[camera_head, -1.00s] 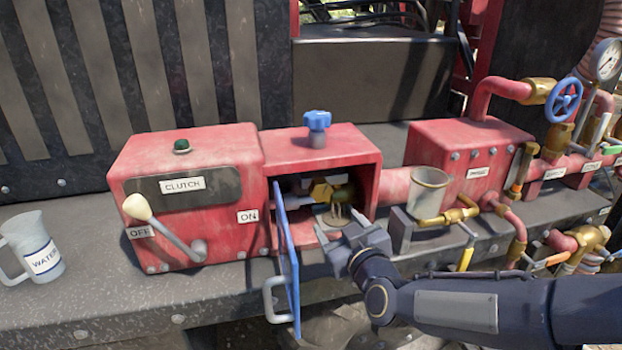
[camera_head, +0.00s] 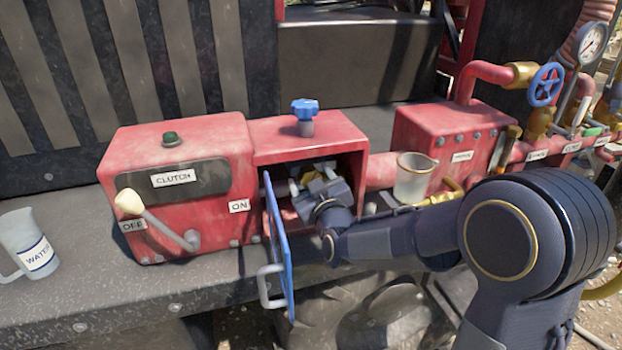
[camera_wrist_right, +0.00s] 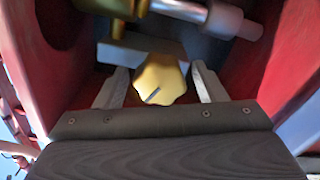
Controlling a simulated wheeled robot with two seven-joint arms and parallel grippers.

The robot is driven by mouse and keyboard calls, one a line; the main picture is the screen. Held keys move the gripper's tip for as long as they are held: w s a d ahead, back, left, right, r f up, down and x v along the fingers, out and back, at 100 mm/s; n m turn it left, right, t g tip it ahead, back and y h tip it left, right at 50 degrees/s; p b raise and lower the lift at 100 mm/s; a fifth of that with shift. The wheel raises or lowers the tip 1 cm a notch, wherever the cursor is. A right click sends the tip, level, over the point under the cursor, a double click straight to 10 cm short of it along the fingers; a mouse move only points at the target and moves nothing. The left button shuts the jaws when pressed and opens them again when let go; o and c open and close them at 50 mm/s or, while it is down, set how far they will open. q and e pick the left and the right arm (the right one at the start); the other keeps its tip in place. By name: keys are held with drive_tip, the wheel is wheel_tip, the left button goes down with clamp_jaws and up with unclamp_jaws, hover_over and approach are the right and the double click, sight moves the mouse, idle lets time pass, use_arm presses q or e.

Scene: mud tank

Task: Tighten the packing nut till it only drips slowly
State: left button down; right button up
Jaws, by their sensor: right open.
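The packing nut, a brass lobed knob with a dark slot (camera_wrist_right: 160,80), sits inside the open red housing (camera_head: 310,139). In the right wrist view it lies between the two fingers of my right gripper (camera_wrist_right: 158,88), which are open with a gap on each side of it. In the head view my right gripper (camera_head: 318,185) reaches into the housing's opening and hides most of the nut. A pale shaft (camera_wrist_right: 190,12) and brass fitting (camera_wrist_right: 112,8) show beyond the nut. My left gripper is out of view.
A blue door (camera_head: 278,245) with a grey handle stands open left of my right gripper. The clutch box (camera_head: 180,210) with its lever is further left. A clear cup (camera_head: 413,180) stands right of the housing, and a water jug (camera_head: 28,243) stands far left.

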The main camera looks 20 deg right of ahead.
drive_tip(key=c, duration=1)
drive_tip(key=shift+f+m+b, duration=0.15)
drive_tip(key=shift+m+b, duration=0.45)
drive_tip(key=shift+b, duration=0.3)
drive_tip(key=m+b, duration=0.2)
drive_tip(key=shift+b, duration=0.35)
drive_tip(key=shift+m+b, duration=1.95)
drive_tip(key=shift+m, duration=0.15)
drive_tip(key=o, duration=1)
